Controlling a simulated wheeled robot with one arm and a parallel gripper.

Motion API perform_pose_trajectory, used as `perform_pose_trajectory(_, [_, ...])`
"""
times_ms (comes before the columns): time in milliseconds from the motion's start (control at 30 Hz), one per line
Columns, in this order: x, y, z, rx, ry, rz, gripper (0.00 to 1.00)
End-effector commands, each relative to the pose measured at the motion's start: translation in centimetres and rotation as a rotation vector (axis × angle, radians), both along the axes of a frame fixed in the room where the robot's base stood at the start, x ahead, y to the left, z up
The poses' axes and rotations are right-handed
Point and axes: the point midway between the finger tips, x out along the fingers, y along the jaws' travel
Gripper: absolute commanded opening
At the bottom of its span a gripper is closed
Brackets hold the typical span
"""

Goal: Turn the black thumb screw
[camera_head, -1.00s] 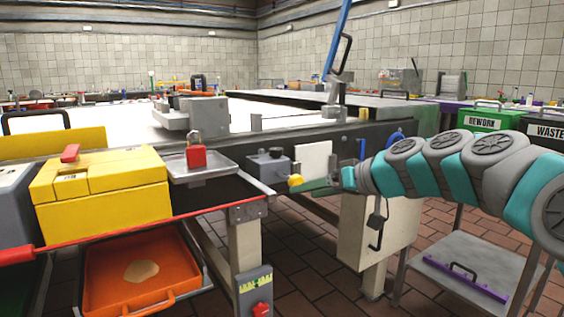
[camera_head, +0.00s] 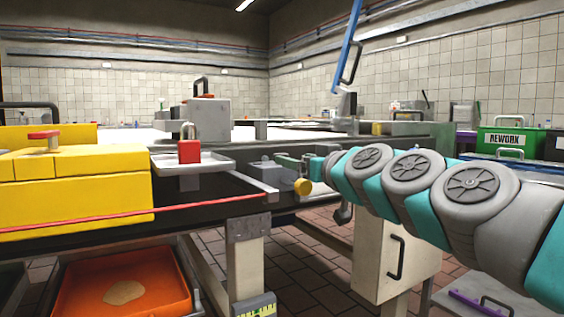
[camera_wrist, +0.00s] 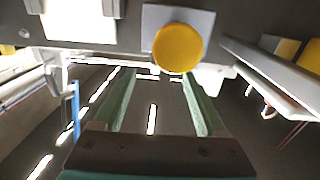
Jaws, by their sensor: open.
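I cannot make out the black thumb screw for certain. A small grey block (camera_head: 264,172) is on the table's front edge in the head view, with a small dark shape on its top that is too small to identify. A round yellow knob (camera_head: 302,186) faces outward close to it; it also shows large in the wrist view (camera_wrist: 178,47). My gripper (camera_head: 287,161) reaches in from the right, near the block and just above the yellow knob. In the wrist view its two green fingers (camera_wrist: 160,74) are spread and empty, pointing toward the dark panel with the knob.
A yellow box (camera_head: 75,180) stands on the left. A small tray (camera_head: 195,163) with a red padlock (camera_head: 189,151) is beside the block. An orange bin (camera_head: 125,285) sits below. A white cabinet (camera_head: 395,255) with a black handle hangs under my arm.

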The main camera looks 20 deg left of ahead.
Motion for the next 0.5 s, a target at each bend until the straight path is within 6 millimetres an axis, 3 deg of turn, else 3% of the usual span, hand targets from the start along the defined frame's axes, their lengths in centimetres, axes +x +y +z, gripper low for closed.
perform_pose_trajectory(300, [2.9,3.2,-0.2,-0.003,0.003,0.001,0.74])
perform_pose_trajectory(500, [3.9,4.3,-0.1,-0.002,0.002,0.002,0.74])
